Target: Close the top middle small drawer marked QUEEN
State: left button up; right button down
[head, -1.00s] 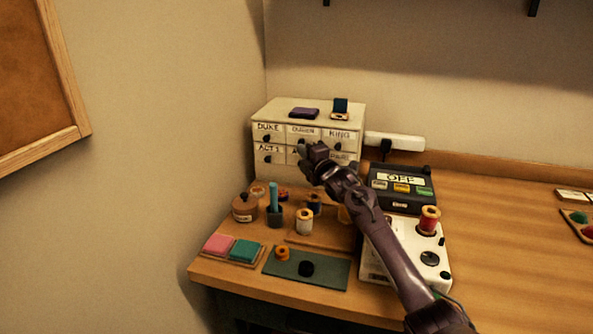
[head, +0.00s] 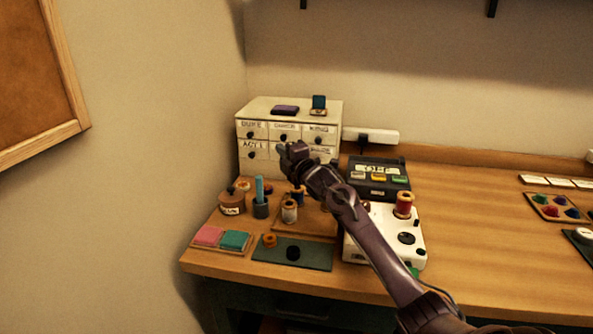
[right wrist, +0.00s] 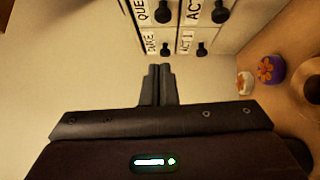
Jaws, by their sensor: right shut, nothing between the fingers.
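The small white drawer cabinet (head: 260,160) stands at the back left of the table. Its top middle drawer, marked QUEEN (head: 285,127), has a dark round knob and looks about level with its neighbours in the head view. In the right wrist view the QUEEN drawer (right wrist: 142,12) is cut off by the top edge. My right gripper (head: 283,153) is shut and empty, in front of the cabinet, just below the QUEEN knob in the head picture. In the right wrist view its fingertips (right wrist: 160,68) are together, apart from the drawer fronts. My left gripper is out of view.
A purple item (head: 285,110) and a small dark-backed item (head: 318,105) lie on the cabinet. A black box (head: 378,178) and a white device (head: 400,240) are to the right.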

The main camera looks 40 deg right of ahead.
jog(key=s+f, duration=0.2)
jog(key=shift+s+d+b, duration=0.35)
jog(key=shift+d, duration=0.05)
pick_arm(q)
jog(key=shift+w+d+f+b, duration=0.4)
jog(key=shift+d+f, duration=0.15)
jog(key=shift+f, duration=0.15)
pick_arm(e)
jog(key=shift+s+a+r, duration=0.1)
jog(key=shift+s+a, duration=0.05)
jog(key=shift+s, duration=0.75)
jog(key=shift+s+a+r, duration=0.1)
jog(key=shift+s+a, duration=0.1)
jog(key=shift+s, duration=0.65)
jog(key=shift+s+a, duration=0.15)
jog(key=shift+s, duration=0.75)
